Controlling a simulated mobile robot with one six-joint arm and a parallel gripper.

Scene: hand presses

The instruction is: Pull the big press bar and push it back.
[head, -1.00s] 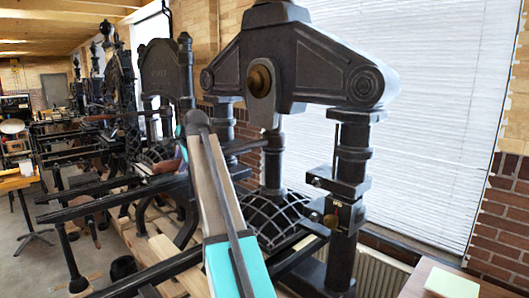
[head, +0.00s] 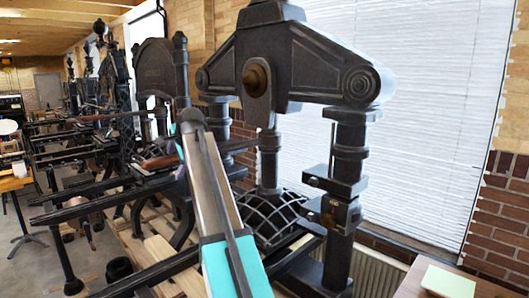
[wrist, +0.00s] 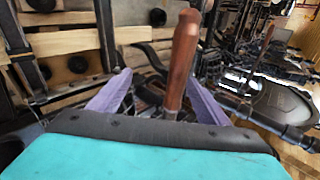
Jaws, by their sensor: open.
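The press bar's brown wooden handle (head: 160,161) shows left of my arm in the head view, beside the big dark press (head: 300,55). In the wrist view, the handle (wrist: 181,58) stands nearly upright, with its lower end between the two purple fingers of my gripper (wrist: 158,92). The fingers are spread apart, and the handle is nearer the right one. I cannot tell whether that finger touches it. In the head view, my arm hides part of the press and the fingers are not clearly visible.
More presses (head: 100,85) stand in a row at the far left. Dark rails and wooden beams (head: 165,250) lie left of my arm. A small table with a pale yellow paper (head: 447,281) stands at the lower right. A window with blinds (head: 430,120) is behind.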

